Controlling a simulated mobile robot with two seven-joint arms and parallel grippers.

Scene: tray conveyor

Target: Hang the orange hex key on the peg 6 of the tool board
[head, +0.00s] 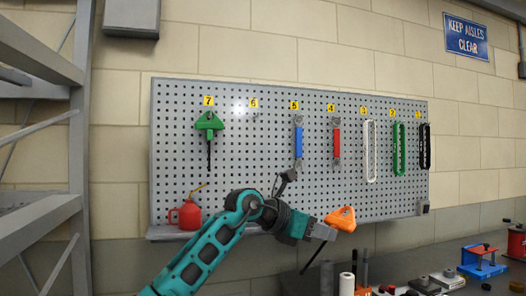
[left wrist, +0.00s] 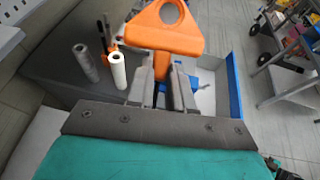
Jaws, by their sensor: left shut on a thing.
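The orange hex key (head: 342,218) is in my left gripper (head: 327,231), in front of the lower part of the tool board (head: 225,200) and apart from it. Its orange handle with a loop also shows in the left wrist view (left wrist: 165,32), gripped at its lower stem between the fingers (left wrist: 163,86). In the head view a thin dark shaft slants down-left from the gripper. The peg 6 label (head: 253,103) is at the upper left of the board, and the spot below it holds no tool. My right gripper is not in view.
A green hex key (head: 209,122) hangs at peg 7, left of peg 6. A blue-handled tool (head: 298,141) hangs at peg 5. A red oil can (head: 187,216) stands on the board's ledge. Several items stand on a bench at lower right.

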